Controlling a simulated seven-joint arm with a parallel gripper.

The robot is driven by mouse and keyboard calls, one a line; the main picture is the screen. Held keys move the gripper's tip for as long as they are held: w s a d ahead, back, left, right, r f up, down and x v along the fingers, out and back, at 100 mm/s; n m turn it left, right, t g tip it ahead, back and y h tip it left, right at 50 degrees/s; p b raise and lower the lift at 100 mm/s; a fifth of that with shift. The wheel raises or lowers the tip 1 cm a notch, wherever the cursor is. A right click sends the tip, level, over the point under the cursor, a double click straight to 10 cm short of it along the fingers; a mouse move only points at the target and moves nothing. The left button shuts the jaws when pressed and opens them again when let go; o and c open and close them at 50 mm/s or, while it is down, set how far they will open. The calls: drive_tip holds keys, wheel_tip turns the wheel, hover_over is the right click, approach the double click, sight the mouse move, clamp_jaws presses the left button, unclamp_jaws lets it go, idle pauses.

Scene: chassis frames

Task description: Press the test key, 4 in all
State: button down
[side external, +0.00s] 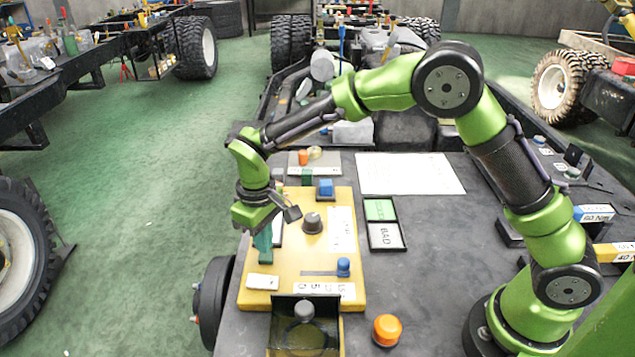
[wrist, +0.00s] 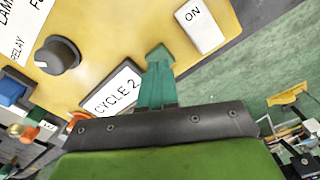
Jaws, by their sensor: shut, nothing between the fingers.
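The yellow test panel (side external: 290,262) lies on the dark bench, with knobs, buttons and labels on it. My gripper (side external: 263,247) is at its left edge, pointing down, its teal fingers shut with nothing between them. In the wrist view the fingertips (wrist: 159,62) are between a white sign reading "CYCLE 2" (wrist: 112,92) and a white "ON" plate (wrist: 202,25). The plate also shows in the side view (side external: 262,282). No key marked as the test key is readable; the spot under the fingertips is hidden. I cannot tell whether they touch the panel.
A dark grey knob (side external: 312,223), a blue button (side external: 325,188) and a blue slider knob (side external: 343,267) stand on the panel. A black box with a grey button (side external: 304,310) and an orange button (side external: 387,329) are in front. A "BAD" tile (side external: 386,236) lies right.

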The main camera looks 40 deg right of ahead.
drive_tip(key=shift+f, duration=0.15)
drive_tip(key=shift+f, duration=0.95)
drive_tip(key=shift+r, duration=1.1)
drive_tip(key=shift+f, duration=0.15)
drive_tip(key=shift+f, duration=0.95)
drive_tip(key=shift+r, duration=1.1)
